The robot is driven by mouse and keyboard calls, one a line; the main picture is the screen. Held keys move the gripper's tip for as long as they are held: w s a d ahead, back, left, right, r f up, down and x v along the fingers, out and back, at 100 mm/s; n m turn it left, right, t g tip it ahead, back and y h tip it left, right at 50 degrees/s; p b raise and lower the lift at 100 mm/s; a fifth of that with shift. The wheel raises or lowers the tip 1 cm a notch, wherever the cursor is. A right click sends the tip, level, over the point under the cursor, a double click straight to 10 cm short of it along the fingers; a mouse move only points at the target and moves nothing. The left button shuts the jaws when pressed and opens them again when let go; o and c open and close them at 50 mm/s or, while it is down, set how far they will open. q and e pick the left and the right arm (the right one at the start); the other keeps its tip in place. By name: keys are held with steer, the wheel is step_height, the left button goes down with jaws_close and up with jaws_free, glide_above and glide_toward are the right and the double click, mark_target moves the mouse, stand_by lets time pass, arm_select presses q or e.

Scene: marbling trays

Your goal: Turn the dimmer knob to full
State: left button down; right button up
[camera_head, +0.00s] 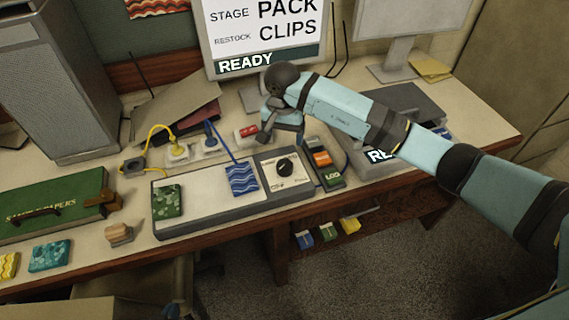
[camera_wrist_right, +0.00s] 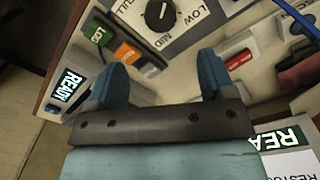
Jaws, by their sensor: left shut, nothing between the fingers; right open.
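The black dimmer knob (camera_head: 285,167) sits on the pale panel at the right end of a grey control box (camera_head: 225,207). In the right wrist view the knob (camera_wrist_right: 160,14) is at the top edge, with LOW and MID printed beside it. A light mark shows on it; its exact setting is hard to read. My right gripper (camera_head: 282,137) is open and empty above the desk, just behind the knob. In the wrist view its blue fingers (camera_wrist_right: 161,80) are apart, and the knob is beyond them. Only a small blue part of my left gripper (camera_head: 172,311) shows at the bottom edge.
An orange-and-green labelled strip (camera_head: 322,160) stands right of the box, near a grey READY device (camera_head: 400,105). Yellow and blue cables (camera_head: 212,133) lie behind. Patterned tiles (camera_head: 168,201) rest on the box. A green book (camera_head: 55,205) and wooden block (camera_head: 118,234) are left.

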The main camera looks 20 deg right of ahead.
mark_target(284, 164)
step_height(284, 164, down, 12)
steer(key=shift+s+p, duration=0.1)
steer(key=shift+p, duration=0.95)
steer(key=c, duration=0.9)
